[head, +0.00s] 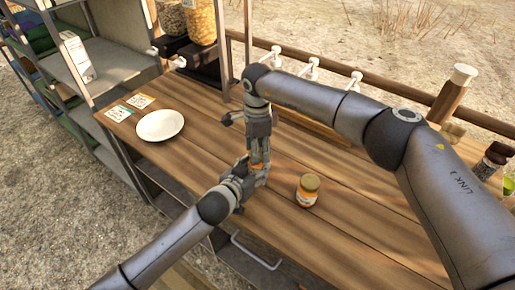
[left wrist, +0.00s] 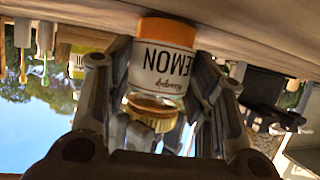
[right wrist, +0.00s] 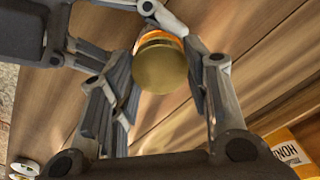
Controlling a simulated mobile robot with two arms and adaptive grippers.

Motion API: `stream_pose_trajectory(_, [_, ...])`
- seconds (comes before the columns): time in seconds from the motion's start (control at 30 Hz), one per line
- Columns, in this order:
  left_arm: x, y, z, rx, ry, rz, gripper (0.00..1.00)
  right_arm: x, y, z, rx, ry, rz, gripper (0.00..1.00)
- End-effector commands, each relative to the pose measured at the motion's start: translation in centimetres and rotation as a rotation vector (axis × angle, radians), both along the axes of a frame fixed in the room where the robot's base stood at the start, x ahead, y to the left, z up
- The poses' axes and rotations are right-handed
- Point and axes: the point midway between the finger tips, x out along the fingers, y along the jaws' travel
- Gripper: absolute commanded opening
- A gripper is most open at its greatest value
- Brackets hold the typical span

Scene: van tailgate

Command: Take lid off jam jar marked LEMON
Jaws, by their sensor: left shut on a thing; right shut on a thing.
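The jam jar (left wrist: 160,75) has a black-on-white LEMON label, upside down in the left wrist view, and orange contents. Its gold lid (right wrist: 160,68) faces the right wrist camera. My left gripper (head: 247,178) is shut around the jar's body. My right gripper (head: 259,157) reaches down from above and is shut on the lid. The lid also shows in the left wrist view (left wrist: 152,115), at the jar's mouth; I cannot tell whether it is loosened. In the head view the grippers mostly hide the jar.
A white plate (head: 160,125) and two cards lie at left. Dispensers (head: 200,20) and a rail stand behind.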

Motion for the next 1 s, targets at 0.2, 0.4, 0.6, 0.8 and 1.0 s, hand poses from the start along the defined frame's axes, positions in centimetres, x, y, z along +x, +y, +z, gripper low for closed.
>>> stream_pose_trajectory(0.2, [-0.09,0.01,-0.20,0.001,0.004,0.000,0.00,0.02,-0.04,0.02,-0.001,0.000,0.363,0.15])
stream_pose_trajectory(0.4, [-0.09,0.01,-0.21,0.001,0.004,0.000,0.00,0.00,-0.01,0.05,0.001,-0.001,0.697,0.15])
stream_pose_trajectory(0.6, [-0.09,0.01,-0.21,0.001,0.004,0.000,0.00,0.03,-0.02,0.07,0.000,-0.001,0.982,0.15])
stream_pose_trajectory(0.8, [-0.09,0.01,-0.21,0.001,0.004,0.000,0.00,0.03,-0.02,0.07,0.000,-0.001,1.074,0.15])
stream_pose_trajectory(1.0, [-0.09,0.01,-0.21,0.001,0.004,0.000,0.00,0.04,-0.03,0.08,-0.001,-0.002,1.076,0.15])
